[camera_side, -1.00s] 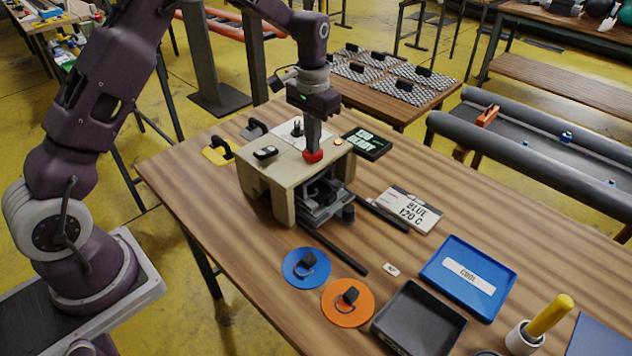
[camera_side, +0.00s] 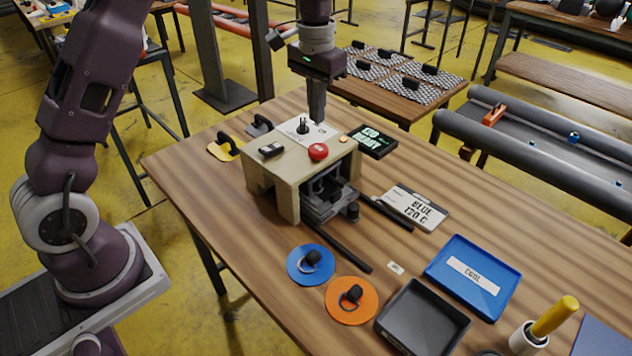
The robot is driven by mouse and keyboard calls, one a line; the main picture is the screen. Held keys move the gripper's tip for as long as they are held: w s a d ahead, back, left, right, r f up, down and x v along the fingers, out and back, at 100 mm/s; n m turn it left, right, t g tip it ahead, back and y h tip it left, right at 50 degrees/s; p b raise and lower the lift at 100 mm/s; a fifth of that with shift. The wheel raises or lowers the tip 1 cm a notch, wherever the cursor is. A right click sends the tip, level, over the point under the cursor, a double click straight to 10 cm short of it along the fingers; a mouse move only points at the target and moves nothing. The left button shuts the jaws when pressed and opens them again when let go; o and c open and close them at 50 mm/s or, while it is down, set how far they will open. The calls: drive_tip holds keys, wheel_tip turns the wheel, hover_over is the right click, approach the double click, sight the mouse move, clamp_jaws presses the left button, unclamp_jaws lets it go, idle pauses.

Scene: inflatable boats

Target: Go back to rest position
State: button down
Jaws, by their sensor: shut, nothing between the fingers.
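My gripper (camera_side: 317,117) points down with its fingers shut and empty. It is at the back of the beige press machine (camera_side: 287,180), behind the red button (camera_side: 318,151) in the picture and apart from it. Its fingertips appear near the machine's top edge; I cannot tell exactly how high they are above it. The machine's top also carries a black switch (camera_side: 271,149) and a small dark knob (camera_side: 303,126). A dark metal carriage (camera_side: 325,196) sits in the machine's front opening, at the rails.
A green-lettered display (camera_side: 372,141) stands right of the machine. A "BLUE 120 C" sign (camera_side: 414,207), blue disc (camera_side: 311,265), orange disc (camera_side: 350,300), black tray (camera_side: 422,318) and blue "COOL" tray (camera_side: 471,279) lie on the wooden table (camera_side: 225,210). A yellow-handled tool (camera_side: 553,315) stands at right.

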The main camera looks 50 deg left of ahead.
drive_tip(key=s+d+r+t, duration=0.3)
drive_tip(key=s+d+r, duration=0.1)
drive_tip(key=s+r, duration=0.9)
drive_tip(key=s+d+f+t, duration=0.1)
drive_tip(key=s+f+t, duration=0.1)
drive_tip(key=s, duration=1.6)
drive_tip(key=shift+s+d+f, duration=0.2)
drive_tip(key=shift+s+f, duration=0.1)
drive_tip(key=shift+f, duration=0.35)
idle(1.7)
